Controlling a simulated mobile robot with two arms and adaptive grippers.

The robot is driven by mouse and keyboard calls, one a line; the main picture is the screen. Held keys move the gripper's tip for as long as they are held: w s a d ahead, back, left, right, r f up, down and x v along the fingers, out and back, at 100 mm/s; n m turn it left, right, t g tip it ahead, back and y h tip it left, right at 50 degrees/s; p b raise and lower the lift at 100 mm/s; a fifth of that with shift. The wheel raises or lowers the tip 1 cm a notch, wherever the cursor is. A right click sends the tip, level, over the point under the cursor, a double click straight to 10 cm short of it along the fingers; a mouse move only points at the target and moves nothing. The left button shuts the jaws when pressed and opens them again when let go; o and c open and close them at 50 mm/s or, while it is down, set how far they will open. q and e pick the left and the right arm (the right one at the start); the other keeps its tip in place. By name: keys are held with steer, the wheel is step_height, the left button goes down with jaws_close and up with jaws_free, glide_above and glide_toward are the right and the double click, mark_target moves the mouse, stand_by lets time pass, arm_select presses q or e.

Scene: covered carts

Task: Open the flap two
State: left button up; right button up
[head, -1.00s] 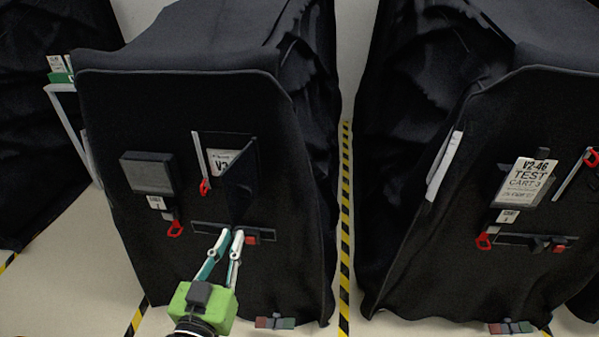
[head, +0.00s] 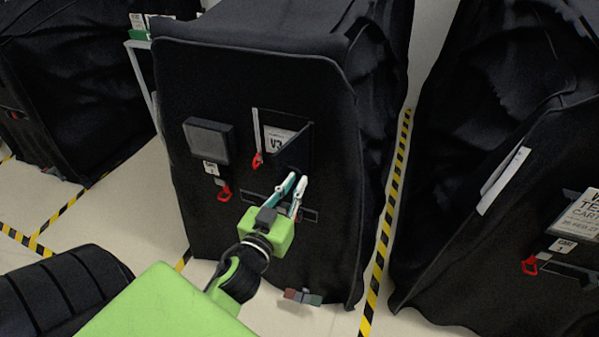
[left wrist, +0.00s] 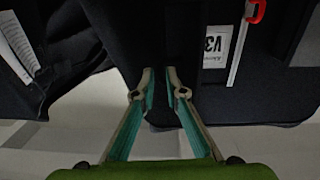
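A black flap (head: 298,146) on the front of the middle covered cart (head: 185,95) stands out from the cover. The opening beside it shows a white V3 label (head: 277,141), which also shows in the left wrist view (left wrist: 216,45). My left gripper (head: 297,181) is at the flap's lower edge. Its fingers (left wrist: 160,73) are partly open, with a small gap between the tips. Dark material lies behind and between them in the left wrist view; I cannot tell whether they touch the flap. My right gripper is not in view.
Left of the flap are a white strip with a red pull (head: 257,161), a dark square panel (head: 209,138) and another red pull (head: 224,195). Another covered cart (head: 455,170) stands at the right. Yellow-black tape (head: 391,210) runs along the floor gap.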

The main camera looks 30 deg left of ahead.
mark_target(299, 177)
arm_select(q)
steer(key=shift+w+a, duration=0.15)
steer(key=shift+w, duration=0.6)
steer(key=shift+w+a, duration=0.15)
steer(key=shift+w, duration=0.6)
jaws_close()
